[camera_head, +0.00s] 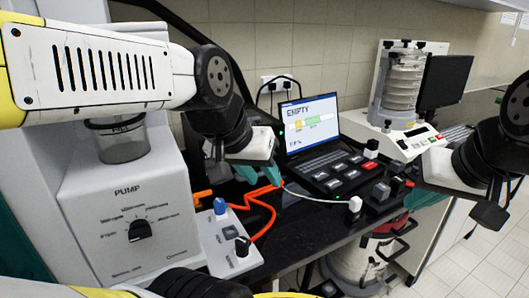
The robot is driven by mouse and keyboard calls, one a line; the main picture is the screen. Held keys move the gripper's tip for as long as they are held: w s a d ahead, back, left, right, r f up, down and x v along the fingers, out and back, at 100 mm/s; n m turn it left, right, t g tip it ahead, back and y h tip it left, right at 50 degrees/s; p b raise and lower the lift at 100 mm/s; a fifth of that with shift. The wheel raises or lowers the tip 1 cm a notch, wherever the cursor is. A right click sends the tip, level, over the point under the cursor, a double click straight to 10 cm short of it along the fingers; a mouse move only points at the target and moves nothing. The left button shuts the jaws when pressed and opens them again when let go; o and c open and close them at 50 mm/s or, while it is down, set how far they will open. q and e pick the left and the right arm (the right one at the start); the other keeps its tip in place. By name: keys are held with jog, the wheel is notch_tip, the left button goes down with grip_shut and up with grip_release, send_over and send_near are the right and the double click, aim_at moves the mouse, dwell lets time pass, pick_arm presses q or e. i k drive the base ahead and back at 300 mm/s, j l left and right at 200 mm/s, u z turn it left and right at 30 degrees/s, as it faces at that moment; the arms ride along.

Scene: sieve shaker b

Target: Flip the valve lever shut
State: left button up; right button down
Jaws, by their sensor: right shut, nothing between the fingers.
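My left gripper (262,176), with teal fingertips, hangs over the black bench beside the laptop. Its fingers look spread apart, close above an orange tube (266,208). The tube runs down to a small pale box with knobs (228,235) beside the pump. A short orange piece (202,195) sticks out at the pump's right edge; it may be the valve lever, but I cannot tell for sure. My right gripper (488,214) is shut and empty at the far right, in front of the shaker bench and well away from the valve area.
A white pump (125,215) with a dial stands at the left under my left arm. A laptop (310,125) reads "EMPTY". A sieve shaker (403,80) stands behind at the right. Small blocks and a white fitting (355,205) sit on the bench (310,235). A bin (358,262) stands below.

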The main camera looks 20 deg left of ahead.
aim_at(204, 193)
jog(key=u, duration=1.35)
jog(key=k+l+u, duration=0.2)
jog(key=l, duration=1.3)
jog(key=i, duration=0.1)
